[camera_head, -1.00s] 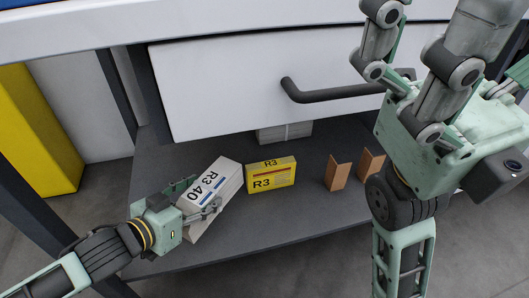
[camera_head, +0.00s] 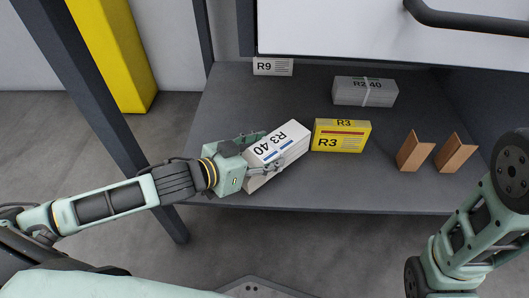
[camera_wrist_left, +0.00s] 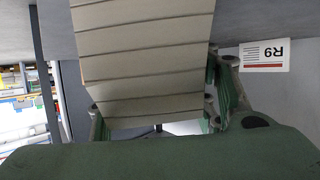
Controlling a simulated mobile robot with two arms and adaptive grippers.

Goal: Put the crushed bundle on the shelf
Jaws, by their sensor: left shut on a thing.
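My left gripper (camera_head: 255,158) is shut on a white bundle (camera_head: 285,140) marked R3 40, gripping its near end from the left. The bundle lies at an angle over the front left of the dark shelf (camera_head: 320,190), its far end close to a yellow R3 box. I cannot tell whether it rests on the shelf or hangs just above it. In the left wrist view, the layered side of the bundle (camera_wrist_left: 145,50) fills the space between the fingers. No crushing shows clearly. My right gripper is out of view; only part of its arm shows.
The yellow R3 box (camera_head: 340,136) stands right of the held bundle. A grey bundle (camera_head: 365,92) lies behind it, and two brown angled pieces (camera_head: 415,150) (camera_head: 455,152) stand farther right. An R9 label (camera_head: 273,66) is at the back. A white drawer (camera_head: 370,30) overhangs the shelf.

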